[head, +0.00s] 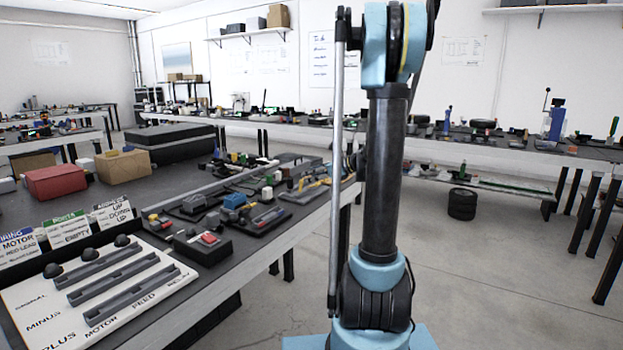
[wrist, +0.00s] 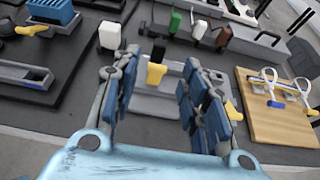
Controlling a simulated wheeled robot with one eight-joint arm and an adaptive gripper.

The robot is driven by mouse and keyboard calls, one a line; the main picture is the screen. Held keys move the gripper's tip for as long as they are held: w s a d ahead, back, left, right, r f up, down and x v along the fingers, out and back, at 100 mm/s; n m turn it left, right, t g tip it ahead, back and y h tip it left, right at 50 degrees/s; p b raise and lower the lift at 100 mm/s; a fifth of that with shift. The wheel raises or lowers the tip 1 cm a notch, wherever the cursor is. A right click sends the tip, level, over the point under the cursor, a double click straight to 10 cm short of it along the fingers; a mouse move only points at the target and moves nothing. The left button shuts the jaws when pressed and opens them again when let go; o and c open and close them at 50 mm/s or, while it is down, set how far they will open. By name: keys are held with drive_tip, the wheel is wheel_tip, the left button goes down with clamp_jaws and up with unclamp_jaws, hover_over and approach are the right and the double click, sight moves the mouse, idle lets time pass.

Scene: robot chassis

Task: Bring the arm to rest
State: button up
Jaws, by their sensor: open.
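My gripper (wrist: 160,62) is in the wrist view, its two blue-padded fingers spread apart with nothing held between them. Beyond the fingers, a grey holder (wrist: 165,105) and a small yellow piece (wrist: 156,74) lie on a dark surface; I cannot tell how far below they are. In the head view my arm stands upright right of the middle, blue and black, clear of the bench at left. The gripper itself is out of the head view.
The workbench (head: 145,205) at left bears a white labelled board (head: 40,295), a red box (head: 54,182) and many small parts. Another bench (head: 480,145) runs along the back. The floor (head: 490,260) at right is open. A wooden board (wrist: 280,122) shows right of my gripper.

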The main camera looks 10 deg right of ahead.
drive_tip(key=s+a+f+n+g+h, duration=0.1)
drive_tip(key=s+f+n+g+h, duration=0.1)
drive_tip(key=s+n, duration=0.6)
drive_tip(key=s+a+f+n+g+h, duration=0.1)
drive_tip(key=s+f+n+g+h, duration=0.3)
drive_tip(key=s, duration=0.9)
drive_tip(key=s+d+f+n+h, duration=0.2)
drive_tip(key=s+d+f+n, duration=0.1)
drive_tip(key=s+n, duration=0.4)
drive_tip(key=s+d+f+n+h, duration=0.2)
drive_tip(key=s+d+f+n, duration=0.2)
drive_tip(key=s, duration=0.8)
drive_tip(key=d+n, duration=0.1)
drive_tip(key=n, duration=0.1)
drive_tip(key=shift+f+n+h, duration=0.25)
drive_tip(key=shift+n+h, duration=0.05)
drive_tip(key=shift+n, duration=0.1)
drive_tip(key=shift+d, duration=0.1)
drive_tip(key=shift+w+f, duration=0.2)
drive_tip(key=shift+w, duration=0.25)
